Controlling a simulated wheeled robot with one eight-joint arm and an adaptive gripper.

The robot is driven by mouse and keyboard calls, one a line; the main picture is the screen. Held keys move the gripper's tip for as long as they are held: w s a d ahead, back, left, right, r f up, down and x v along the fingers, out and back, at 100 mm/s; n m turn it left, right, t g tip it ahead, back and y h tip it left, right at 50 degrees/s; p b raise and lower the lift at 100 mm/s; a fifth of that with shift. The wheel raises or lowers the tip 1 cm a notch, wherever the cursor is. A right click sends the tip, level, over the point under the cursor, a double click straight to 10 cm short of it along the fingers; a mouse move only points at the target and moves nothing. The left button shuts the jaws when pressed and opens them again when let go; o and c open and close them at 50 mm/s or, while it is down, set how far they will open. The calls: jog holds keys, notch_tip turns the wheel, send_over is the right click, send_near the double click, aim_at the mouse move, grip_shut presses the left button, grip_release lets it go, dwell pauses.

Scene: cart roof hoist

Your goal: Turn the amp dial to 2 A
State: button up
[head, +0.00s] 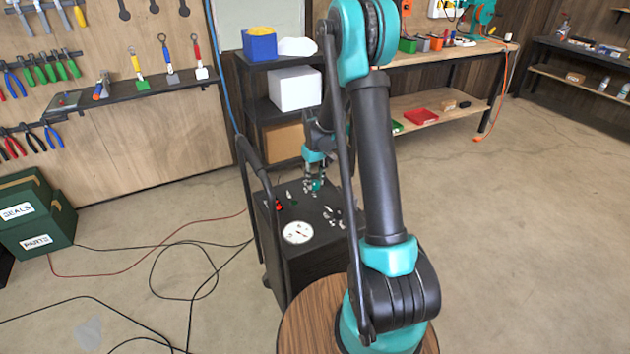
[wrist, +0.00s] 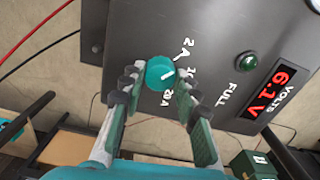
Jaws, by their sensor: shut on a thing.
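The amp dial (wrist: 156,67) is a round teal knob with a white pointer line, on the dark panel of the charger cart (head: 313,238). Labels 2 A, 10 and 20A stand around it. The pointer line aims to the right in the wrist view, roughly at the 10 label. My gripper (wrist: 160,82) has one finger on each side of the dial and is shut on it. In the head view my gripper (head: 315,178) reaches down to the cart's top at its far side. The dial is mostly hidden there.
The panel has a green lamp (wrist: 248,60) beside FULL and a red display (wrist: 271,91) reading 6.1 V. A white gauge (head: 298,232) is nearer me. The cart's handle (head: 249,185) rises on the left. A shelf (head: 257,104) stands behind. Cables (head: 165,250) lie on the floor.

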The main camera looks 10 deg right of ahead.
aim_at(315, 182)
jog(key=shift+n, duration=0.6)
jog(key=o, duration=1.2)
jog(key=shift+c, duration=0.2)
notch_tip(315, 182, up, 12)
jog(key=s+d+f+m+t, duration=0.1)
jog(key=s+d+m+t, duration=0.1)
jog(key=s, duration=1.3)
jog(key=s+d+f+m+t, duration=0.2)
jog(key=s+m, duration=0.1)
jog(key=s, duration=1.2)
jog(key=shift+s+d+m, duration=0.15)
jog(key=shift+m, duration=0.25)
